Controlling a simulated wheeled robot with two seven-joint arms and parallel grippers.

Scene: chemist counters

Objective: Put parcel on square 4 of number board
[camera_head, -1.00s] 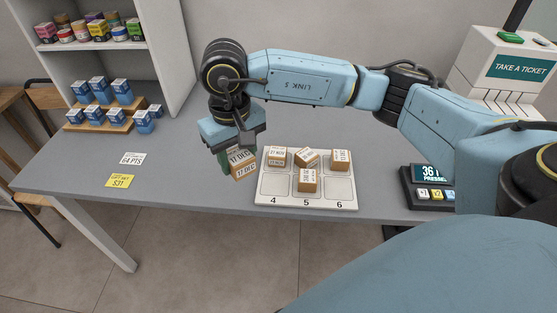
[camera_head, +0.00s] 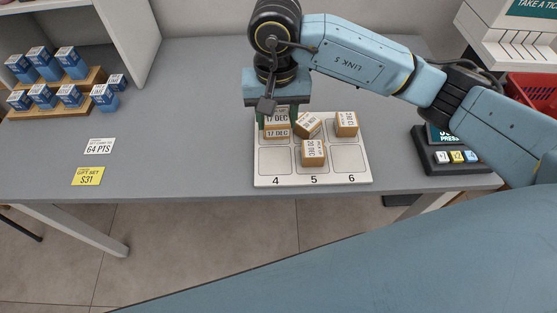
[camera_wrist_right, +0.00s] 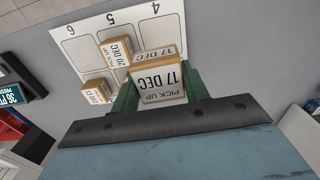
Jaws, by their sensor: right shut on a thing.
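My right gripper (camera_head: 277,112) is shut on a small brown parcel (camera_head: 277,132) with white labels reading 17 DEC. In the head view it hangs over the back left of the white number board (camera_head: 332,179), just behind square 4 (camera_head: 275,160), and hides the board's back-left square. In the right wrist view the parcel (camera_wrist_right: 158,84) sits between the green fingers, with empty square 4 (camera_wrist_right: 157,31) beyond it. I cannot tell its height above the board. My left gripper is out of view.
A parcel (camera_head: 313,153) stands on square 5; two more, a turned one (camera_head: 308,124) and another (camera_head: 346,123), stand in the back row. Square 6 (camera_head: 350,159) is empty. A button device (camera_head: 450,152) is right of the board. Blue boxes (camera_head: 70,64) and price cards stand left.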

